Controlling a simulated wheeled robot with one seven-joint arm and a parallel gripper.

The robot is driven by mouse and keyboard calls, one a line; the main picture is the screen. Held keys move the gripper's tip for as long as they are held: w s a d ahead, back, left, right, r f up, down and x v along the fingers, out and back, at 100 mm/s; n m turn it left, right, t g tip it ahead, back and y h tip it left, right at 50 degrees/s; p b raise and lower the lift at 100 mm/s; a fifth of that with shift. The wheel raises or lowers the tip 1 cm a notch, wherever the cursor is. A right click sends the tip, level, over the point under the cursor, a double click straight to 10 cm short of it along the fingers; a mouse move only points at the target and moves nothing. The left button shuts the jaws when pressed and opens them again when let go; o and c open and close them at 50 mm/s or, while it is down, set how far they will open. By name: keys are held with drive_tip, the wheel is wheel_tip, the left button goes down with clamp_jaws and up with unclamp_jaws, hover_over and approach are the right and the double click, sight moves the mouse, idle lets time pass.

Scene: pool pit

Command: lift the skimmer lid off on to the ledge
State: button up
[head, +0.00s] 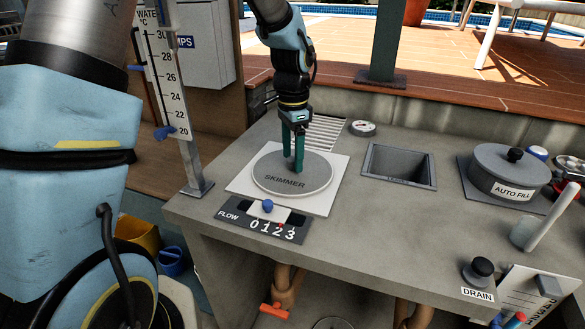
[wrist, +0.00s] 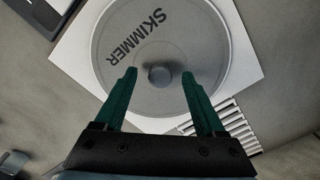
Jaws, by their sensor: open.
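The skimmer lid (head: 288,185) is a round grey disc marked SKIMMER, lying in a square white frame (head: 325,203) on the grey concrete ledge (head: 370,240). My gripper (head: 293,168) points down over the lid, its green fingers apart. In the wrist view the lid (wrist: 115,65) has a small round knob (wrist: 158,75) near its middle. The open fingers (wrist: 160,78) stand to either side of the knob, with gaps between. The fingers hide the knob in the head view. I cannot tell how far the fingertips are above the lid.
A flow slider panel (head: 262,220) sits in front of the frame and a slatted grate (head: 325,130) behind it. A square opening (head: 399,166) and the auto fill pot (head: 508,172) are to the right. Bare ledge lies between the frame and the drain knob (head: 481,268).

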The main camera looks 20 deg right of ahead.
drive_tip(key=shift+f, duration=0.25)
clamp_jaws()
idle(0.4)
